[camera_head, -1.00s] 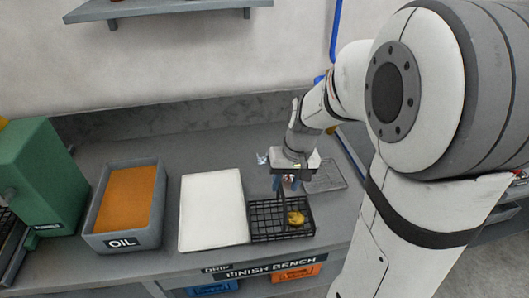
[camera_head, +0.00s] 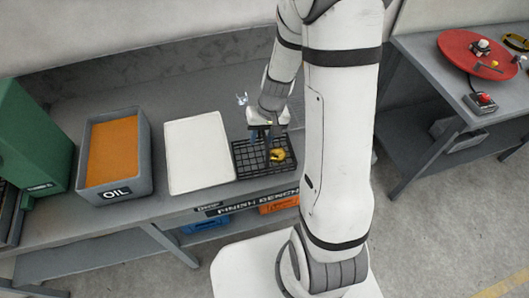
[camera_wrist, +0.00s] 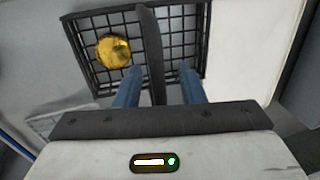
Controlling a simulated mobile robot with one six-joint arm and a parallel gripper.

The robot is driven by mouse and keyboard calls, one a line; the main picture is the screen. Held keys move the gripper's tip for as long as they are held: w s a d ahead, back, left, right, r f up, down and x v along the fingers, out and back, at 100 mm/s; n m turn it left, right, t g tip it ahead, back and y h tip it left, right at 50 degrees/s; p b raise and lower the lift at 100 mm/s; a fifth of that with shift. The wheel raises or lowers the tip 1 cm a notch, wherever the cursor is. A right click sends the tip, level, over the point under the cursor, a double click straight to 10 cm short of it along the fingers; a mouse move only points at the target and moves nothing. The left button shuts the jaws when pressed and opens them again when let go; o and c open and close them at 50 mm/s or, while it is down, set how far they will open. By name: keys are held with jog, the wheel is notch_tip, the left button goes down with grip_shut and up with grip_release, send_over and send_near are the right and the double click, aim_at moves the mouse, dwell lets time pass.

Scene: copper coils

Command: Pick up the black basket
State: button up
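The black basket (camera_head: 246,165) is a wire-mesh tray on the bench, and a gold-coloured lump (camera_head: 277,155) lies in it. In the wrist view the basket (camera_wrist: 187,40) has a dark upright handle (camera_wrist: 152,50) across its middle, with the gold lump (camera_wrist: 113,51) left of it. My gripper (camera_head: 262,133) is over the basket, pointing down. In the wrist view its two blue fingers (camera_wrist: 159,82) stand apart, one on each side of the handle, with gaps visible. The gripper is open and holds nothing. The handle's lower part is partly hidden in the head view.
A white board (camera_head: 199,150) lies directly left of the basket. Left of it are a grey OIL tub (camera_head: 115,190) with orange contents and a green machine (camera_head: 35,135). A separate table with a red disc (camera_head: 470,53) stands at the right.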

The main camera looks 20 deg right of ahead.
grip_shut()
dwell(0.3)
dwell(0.3)
